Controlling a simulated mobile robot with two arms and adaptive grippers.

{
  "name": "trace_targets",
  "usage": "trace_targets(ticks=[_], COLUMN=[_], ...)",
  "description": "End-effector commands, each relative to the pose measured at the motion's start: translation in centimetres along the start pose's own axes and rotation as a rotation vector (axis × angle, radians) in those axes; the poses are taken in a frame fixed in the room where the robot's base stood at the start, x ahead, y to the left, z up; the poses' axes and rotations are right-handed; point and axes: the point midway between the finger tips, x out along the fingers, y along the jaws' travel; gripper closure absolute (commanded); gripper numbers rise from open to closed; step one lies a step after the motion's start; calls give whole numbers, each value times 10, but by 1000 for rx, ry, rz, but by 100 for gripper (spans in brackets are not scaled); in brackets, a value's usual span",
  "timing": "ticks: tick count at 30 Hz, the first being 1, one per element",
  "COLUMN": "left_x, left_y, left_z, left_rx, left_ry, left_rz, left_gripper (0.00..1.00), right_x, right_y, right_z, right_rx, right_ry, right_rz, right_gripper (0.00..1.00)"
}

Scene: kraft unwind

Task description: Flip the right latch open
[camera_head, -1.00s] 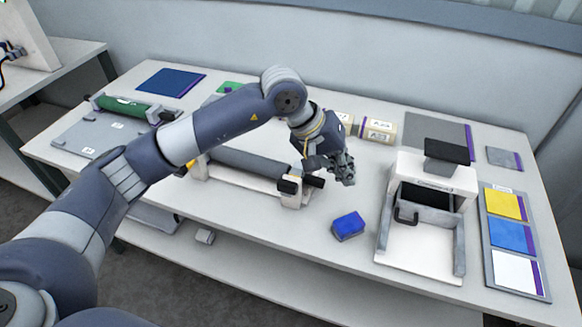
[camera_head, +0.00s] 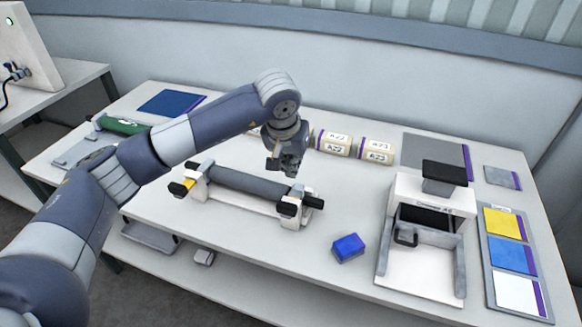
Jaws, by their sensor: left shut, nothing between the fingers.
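The unwind stand is a white frame (camera_head: 240,204) holding a dark grey roller (camera_head: 250,183), in the middle of the table. The right latch (camera_head: 290,207) is a black piece at the stand's right end, with another black part sticking out to its right. Whether this latch is open or closed I cannot tell. At the left end is a black latch with a yellow part (camera_head: 182,187). My left gripper (camera_head: 287,168) is shut and empty, above and behind the roller's right part, apart from the right latch. My right gripper is not in view.
A tray of coloured cards (camera_head: 513,257) is at far right. A green roll (camera_head: 122,125) lies at left.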

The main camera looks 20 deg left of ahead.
Motion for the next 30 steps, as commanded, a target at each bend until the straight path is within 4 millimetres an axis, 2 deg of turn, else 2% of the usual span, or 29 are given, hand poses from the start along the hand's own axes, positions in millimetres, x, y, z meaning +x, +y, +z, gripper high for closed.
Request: trace_targets(ticks=[11, 12, 19, 30], left_x=[78, 70, 63, 63], left_y=[1, 1, 0, 0], left_z=[2, 8, 33, 38], left_rx=[-1, 3, 2, 1], left_ry=[-6, -3, -2, 0], left_rz=[1, 2, 0, 0], left_gripper=[100, 100, 100, 100], right_x=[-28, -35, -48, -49], right_y=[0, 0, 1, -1], right_z=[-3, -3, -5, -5], right_rx=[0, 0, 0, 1], right_ry=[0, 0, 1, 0], right_rz=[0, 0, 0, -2], right_gripper=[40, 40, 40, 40])
